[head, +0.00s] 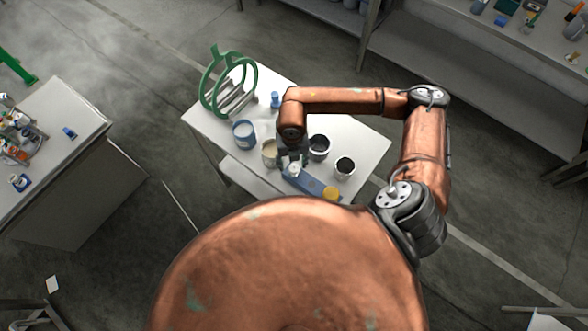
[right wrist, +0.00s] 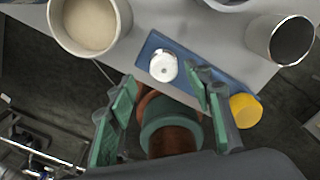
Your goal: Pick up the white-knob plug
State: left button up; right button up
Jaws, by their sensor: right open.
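The white-knob plug (head: 292,170) sits on a blue tray (head: 311,184) near the front edge of the small white table. In the right wrist view the white knob (right wrist: 163,66) lies on the blue tray (right wrist: 203,74), just beyond and between the fingertips. My right gripper (head: 290,154) is above the tray, close to the plug. In the right wrist view its two green-padded fingers (right wrist: 162,82) are spread apart with nothing gripped. The plug's lower part is hidden under its knob. My left gripper is in neither view.
A yellow piece (head: 330,193) is at the tray's right end. A cream-filled can (head: 269,152), a blue can (head: 243,133) and dark cans (head: 319,147) (head: 344,167) stand close around. A green ring rack (head: 228,82) and a small blue item (head: 275,99) are farther back.

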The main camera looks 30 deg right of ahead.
aim_at(294, 167)
jog(key=shift+d+f+p, duration=0.15)
jog(key=shift+f+p, duration=0.1)
jog(key=shift+f, duration=0.85)
jog(key=shift+d+f+p, duration=0.15)
jog(key=shift+f+p, duration=0.05)
jog(key=shift+f, duration=0.9)
jog(key=shift+c, duration=0.2)
grip_shut()
